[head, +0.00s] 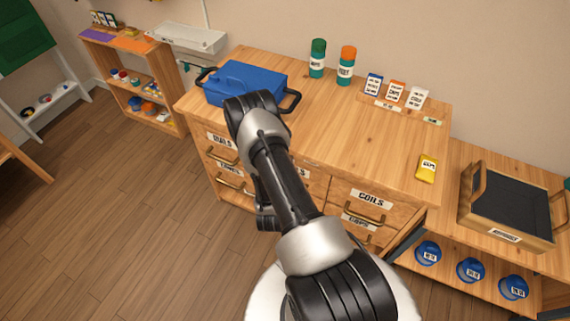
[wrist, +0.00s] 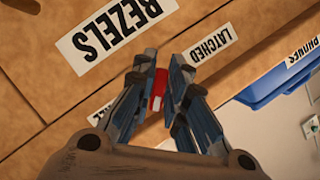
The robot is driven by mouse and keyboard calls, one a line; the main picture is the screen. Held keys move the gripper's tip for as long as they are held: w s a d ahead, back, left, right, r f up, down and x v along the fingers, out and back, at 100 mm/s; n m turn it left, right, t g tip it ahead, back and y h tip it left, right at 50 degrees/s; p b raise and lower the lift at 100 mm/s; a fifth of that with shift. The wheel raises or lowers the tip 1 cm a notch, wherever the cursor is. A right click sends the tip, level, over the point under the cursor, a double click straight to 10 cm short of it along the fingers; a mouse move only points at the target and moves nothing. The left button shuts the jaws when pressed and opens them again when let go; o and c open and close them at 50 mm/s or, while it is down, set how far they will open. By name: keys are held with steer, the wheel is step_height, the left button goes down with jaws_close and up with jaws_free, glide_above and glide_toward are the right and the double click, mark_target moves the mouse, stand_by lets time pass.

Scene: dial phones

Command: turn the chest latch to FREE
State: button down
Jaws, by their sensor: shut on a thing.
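The red chest latch (wrist: 158,92), with a white mark on it, shows in the wrist view between the fingers of my gripper (wrist: 163,72). My gripper is shut on it, and the fingers hide part of its sides. A LATCHED label (wrist: 211,45) lies on the wood to the upper right of the latch. Another label (wrist: 103,116) lies to the lower left, mostly hidden behind the left finger. The wooden drawer chest (head: 310,130) stands in the middle of the head view. There, my arm hides the gripper and the latch.
A BEZELS label (wrist: 108,32) appears upside down near the latch. A blue case (head: 245,82) stands on the chest's left end, with green (head: 318,58) and orange-topped (head: 346,66) canisters behind. A yellow packet (head: 427,168) lies at the right. Open floor (head: 130,220) lies left.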

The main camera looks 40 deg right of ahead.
steer(key=c, duration=1.7)
jaws_free()
steer(key=v, duration=1.2)
